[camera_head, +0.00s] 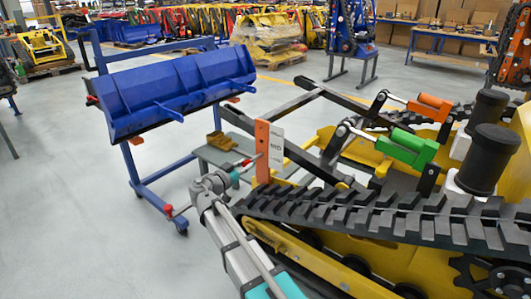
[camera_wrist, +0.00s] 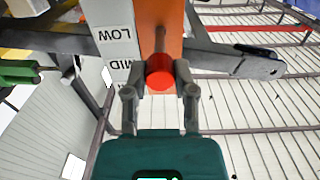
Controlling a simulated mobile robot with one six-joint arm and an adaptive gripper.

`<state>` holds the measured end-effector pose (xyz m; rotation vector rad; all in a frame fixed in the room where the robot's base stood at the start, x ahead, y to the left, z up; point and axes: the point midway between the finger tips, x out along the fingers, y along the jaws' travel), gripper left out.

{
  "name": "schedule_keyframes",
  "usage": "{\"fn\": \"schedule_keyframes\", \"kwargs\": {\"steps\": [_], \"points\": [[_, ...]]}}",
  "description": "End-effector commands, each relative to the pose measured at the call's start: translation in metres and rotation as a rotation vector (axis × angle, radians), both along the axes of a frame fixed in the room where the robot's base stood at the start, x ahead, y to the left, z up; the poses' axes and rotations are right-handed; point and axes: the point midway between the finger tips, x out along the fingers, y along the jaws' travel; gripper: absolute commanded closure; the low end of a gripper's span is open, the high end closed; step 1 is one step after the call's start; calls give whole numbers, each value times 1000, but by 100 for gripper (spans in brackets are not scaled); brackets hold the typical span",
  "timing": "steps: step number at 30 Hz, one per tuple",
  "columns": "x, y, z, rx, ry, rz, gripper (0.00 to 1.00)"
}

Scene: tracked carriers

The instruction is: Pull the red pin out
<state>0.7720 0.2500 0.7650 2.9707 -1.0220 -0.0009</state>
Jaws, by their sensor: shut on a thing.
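The red pin shows in the wrist view as a round red head (camera_wrist: 159,72) in front of an orange upright post (camera_wrist: 174,25). My gripper (camera_wrist: 159,84) has its two fingers on either side of the head, shut on it. In the head view, my gripper (camera_head: 243,167) reaches from below to the left side of the orange post (camera_head: 262,150), and the pin is mostly hidden there. A white plate (camera_wrist: 116,42) beside the post reads LOW and MID. How deep the pin sits in the post cannot be seen.
A yellow tracked carrier (camera_head: 290,262) with black tracks fills the right. Its dark lift arm (camera_head: 312,162) runs close by the post. A blue bucket (camera_head: 180,90) on a blue wheeled stand is at the left. The grey floor (camera_head: 70,215) at the left is free.

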Motion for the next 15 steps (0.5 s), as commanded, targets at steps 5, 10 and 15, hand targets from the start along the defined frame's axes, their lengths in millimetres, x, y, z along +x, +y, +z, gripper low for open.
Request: {"fn": "schedule_keyframes", "kwargs": {"steps": [5,10,15], "points": [[-4,3,0,0,0,1,100],[-7,6,0,0,0,1,100],[-10,8,0,0,0,1,100]]}}
